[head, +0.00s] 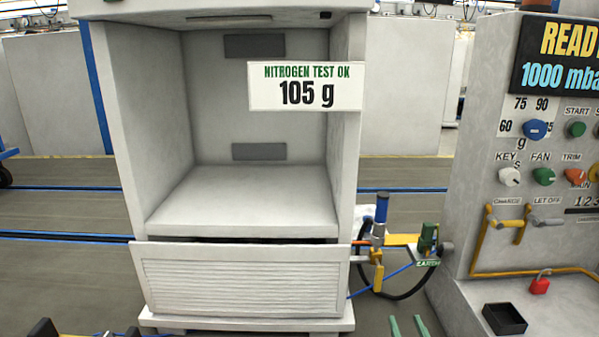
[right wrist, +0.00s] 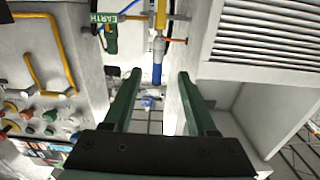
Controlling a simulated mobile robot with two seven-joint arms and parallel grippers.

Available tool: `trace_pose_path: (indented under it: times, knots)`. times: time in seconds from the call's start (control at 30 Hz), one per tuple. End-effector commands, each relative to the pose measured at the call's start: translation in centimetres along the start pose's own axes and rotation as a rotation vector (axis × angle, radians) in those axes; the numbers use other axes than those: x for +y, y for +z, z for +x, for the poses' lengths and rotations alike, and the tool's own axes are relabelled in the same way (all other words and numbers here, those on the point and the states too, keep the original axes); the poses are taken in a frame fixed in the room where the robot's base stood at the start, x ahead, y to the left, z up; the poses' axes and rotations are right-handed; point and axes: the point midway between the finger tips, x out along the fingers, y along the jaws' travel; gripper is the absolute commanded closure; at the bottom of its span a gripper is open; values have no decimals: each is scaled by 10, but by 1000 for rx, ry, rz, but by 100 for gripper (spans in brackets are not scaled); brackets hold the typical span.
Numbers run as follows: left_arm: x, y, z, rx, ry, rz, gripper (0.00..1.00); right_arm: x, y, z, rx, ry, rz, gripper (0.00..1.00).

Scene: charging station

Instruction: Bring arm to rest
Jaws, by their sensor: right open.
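My right gripper (head: 408,326) shows as two green fingertips at the bottom edge of the head view. In the right wrist view its two long green fingers (right wrist: 158,78) stand apart and hold nothing. A blue-handled valve (head: 381,208) is above and beyond these fingertips in the head view. Its blue handle (right wrist: 157,73) shows in the gap between the fingers in the right wrist view, with no grip on it. Dark parts at the bottom left edge of the head view may be my left gripper, but they are too cut off to tell its state.
A grey open cabinet (head: 182,110) with a louvred front panel (head: 235,282) fills the centre. A control panel (head: 487,205) with knobs stands at right, a black tray (head: 504,319) on its ledge. A green EARTH clamp (head: 428,240) and hose are between them.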

Motion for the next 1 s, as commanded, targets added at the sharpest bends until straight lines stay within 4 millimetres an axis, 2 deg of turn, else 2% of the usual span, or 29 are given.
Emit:
trace_pose_path:
  times: [0.03,0.1,0.3,0.6,0.73,0.77,0.8,1.0]
  knots:
    - [0,0,0,0,0,0,23,0,0,0,0,0,0,43]
    - [-5,-4,9,52,-7,16,23,-6,27,-22,-29,-25,-27,43]
    - [-13,-26,17,190,-23,58,23,-28,68,-80,-102,-102,-84,43]
    - [-22,-60,18,398,-46,122,23,-70,110,-172,-215,-235,-120,43]
    - [-23,-72,15,480,-53,148,23,-86,120,-208,-262,-288,-119,43]
    - [-22,-81,5,466,-54,143,23,-85,106,-207,-270,-284,-118,43]
    - [-22,-83,0,445,-54,136,23,-84,100,-207,-287,-279,-116,43]
    - [-23,-81,-12,353,-57,106,23,-79,92,-216,-379,-266,-102,43]
